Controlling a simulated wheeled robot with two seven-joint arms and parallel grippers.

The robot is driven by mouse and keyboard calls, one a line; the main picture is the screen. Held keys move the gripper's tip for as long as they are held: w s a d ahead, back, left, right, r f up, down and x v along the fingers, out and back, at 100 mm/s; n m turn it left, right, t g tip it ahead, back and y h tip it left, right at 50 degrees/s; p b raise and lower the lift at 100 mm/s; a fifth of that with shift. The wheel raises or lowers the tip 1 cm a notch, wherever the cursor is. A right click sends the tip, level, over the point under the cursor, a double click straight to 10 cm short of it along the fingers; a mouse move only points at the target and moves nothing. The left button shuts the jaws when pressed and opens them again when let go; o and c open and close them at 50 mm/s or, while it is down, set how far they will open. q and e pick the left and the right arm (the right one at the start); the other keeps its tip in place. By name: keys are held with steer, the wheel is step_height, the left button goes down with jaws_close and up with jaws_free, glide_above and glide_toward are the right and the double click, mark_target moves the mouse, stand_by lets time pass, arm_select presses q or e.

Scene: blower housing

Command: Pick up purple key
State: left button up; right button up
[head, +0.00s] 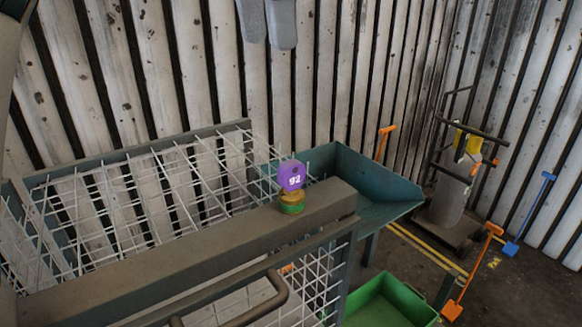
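The purple key (292,175) is a small purple piece marked 92. It stands on top of a yellow and green round base (291,205) on the flat top rail of a grey-brown metal frame (200,247). My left gripper (266,40) shows at the top edge as two grey, rounded fingers pointing down. Its fingertips are side by side and slightly apart, with nothing seen between them. It appears well above the key in the picture and is not touching it. The rest of this gripper is cut off by the frame edge. My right gripper is not in view.
A white wire mesh (150,195) lies behind the rail. A teal metal tray (365,185) is behind and right of the key. A green bin (390,300) is below right. Orange and blue shovels (530,215) stand at the right. A corrugated wall closes the back.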

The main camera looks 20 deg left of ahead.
mark_target(286, 164)
arm_select(q)
steer(key=shift+s, duration=0.15)
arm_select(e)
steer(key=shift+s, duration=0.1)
